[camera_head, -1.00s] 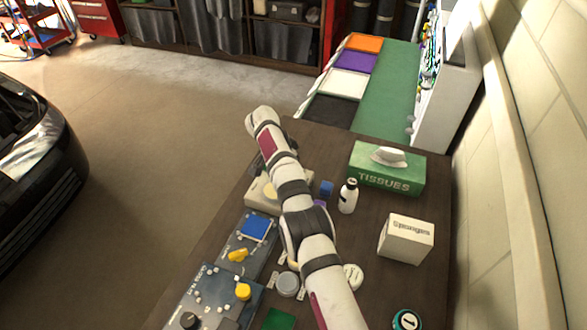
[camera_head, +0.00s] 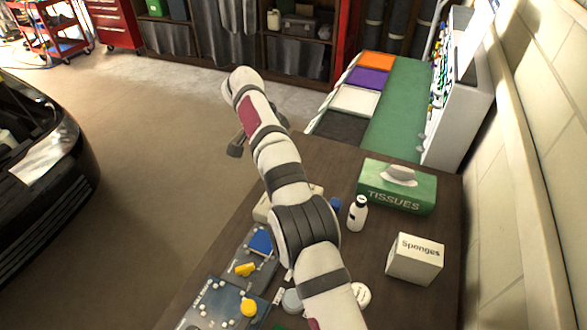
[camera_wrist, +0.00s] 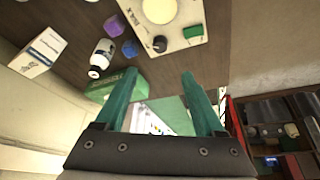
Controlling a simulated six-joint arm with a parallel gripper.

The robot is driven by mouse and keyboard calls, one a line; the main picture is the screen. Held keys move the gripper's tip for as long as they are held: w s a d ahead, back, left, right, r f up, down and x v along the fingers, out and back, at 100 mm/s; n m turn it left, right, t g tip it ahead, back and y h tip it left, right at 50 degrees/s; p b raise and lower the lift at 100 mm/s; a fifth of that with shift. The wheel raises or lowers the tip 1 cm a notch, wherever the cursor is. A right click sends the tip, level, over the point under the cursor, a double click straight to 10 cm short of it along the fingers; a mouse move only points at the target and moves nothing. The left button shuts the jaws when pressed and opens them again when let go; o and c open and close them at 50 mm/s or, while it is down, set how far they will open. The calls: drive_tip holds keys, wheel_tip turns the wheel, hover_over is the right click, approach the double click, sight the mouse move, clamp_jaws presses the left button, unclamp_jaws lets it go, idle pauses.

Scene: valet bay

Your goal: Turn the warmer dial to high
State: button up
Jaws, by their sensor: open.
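The warmer (camera_wrist: 181,55) is a pale box with a cream round plate, lying at the top of the wrist view. Its black dial (camera_wrist: 159,44) sits near the box edge beside a green button (camera_wrist: 193,31). The dial's setting is too small to read. In the head view the warmer (camera_head: 262,209) is mostly hidden behind my arm. My gripper (camera_wrist: 158,75) shows two teal fingers spread wide with nothing between them. The dial appears just above the gap between the fingertips, apart from both. In the head view the fingers cannot be made out.
Beside the warmer are a blue cap (camera_wrist: 130,48), a purple block (camera_wrist: 113,26), a white bottle (camera_head: 357,213), a tissue box (camera_head: 398,187) and a sponges box (camera_head: 415,259). Open floor lies left of the table.

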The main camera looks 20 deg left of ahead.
drive_tip(key=shift+s+r, duration=0.15)
drive_tip(key=shift+r, duration=0.2)
